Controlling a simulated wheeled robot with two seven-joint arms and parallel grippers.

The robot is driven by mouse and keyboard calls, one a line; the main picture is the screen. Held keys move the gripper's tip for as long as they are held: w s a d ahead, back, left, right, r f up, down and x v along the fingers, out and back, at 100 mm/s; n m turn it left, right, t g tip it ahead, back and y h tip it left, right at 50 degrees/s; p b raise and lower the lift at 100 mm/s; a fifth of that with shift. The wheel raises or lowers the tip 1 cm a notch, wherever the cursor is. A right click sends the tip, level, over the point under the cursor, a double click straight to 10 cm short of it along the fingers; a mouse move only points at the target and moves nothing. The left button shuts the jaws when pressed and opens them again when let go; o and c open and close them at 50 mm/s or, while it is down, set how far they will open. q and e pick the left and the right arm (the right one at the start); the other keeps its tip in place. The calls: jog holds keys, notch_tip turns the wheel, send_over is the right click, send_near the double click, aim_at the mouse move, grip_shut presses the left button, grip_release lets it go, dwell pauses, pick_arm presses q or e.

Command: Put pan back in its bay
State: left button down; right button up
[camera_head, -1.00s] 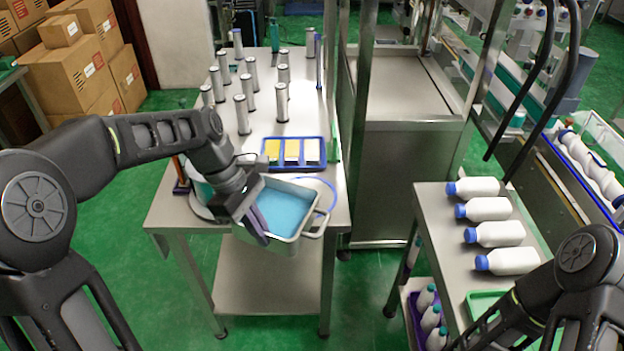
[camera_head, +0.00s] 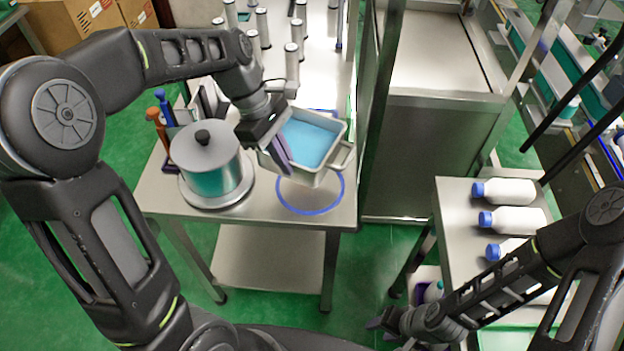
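The pan (camera_head: 331,168) is a pale metal rectangular tray with blue liquid inside and a loop handle on its right. My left gripper (camera_head: 279,150) is shut on the pan's left side; the exact grip is partly hidden by the fingers. The pan appears held above the table, roughly level. A blue ring (camera_head: 311,212) marks the tabletop just in front of and partly below the pan. I cannot tell whether this ring is the pan's bay. My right gripper (camera_head: 382,325) is low at the front, away from the pan; its finger opening is unclear.
A lidded steel pot (camera_head: 208,170) with teal contents stands on a round plate left of the pan. Several metal cylinders stand at the back of the steel table (camera_head: 262,207). White bottles (camera_head: 510,190) lie on the right table. A steel cabinet (camera_head: 430,150) stands right of the pan.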

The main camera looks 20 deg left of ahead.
pick_arm(q)
send_over(290, 205)
jog(key=shift+f, duration=3.15)
jog(key=shift+f+p, duration=0.3)
jog(key=shift+f, duration=1.55)
jog(key=shift+f, duration=0.2)
jog(key=c, duration=1.7)
grip_release()
jog(key=shift+r, duration=0.15)
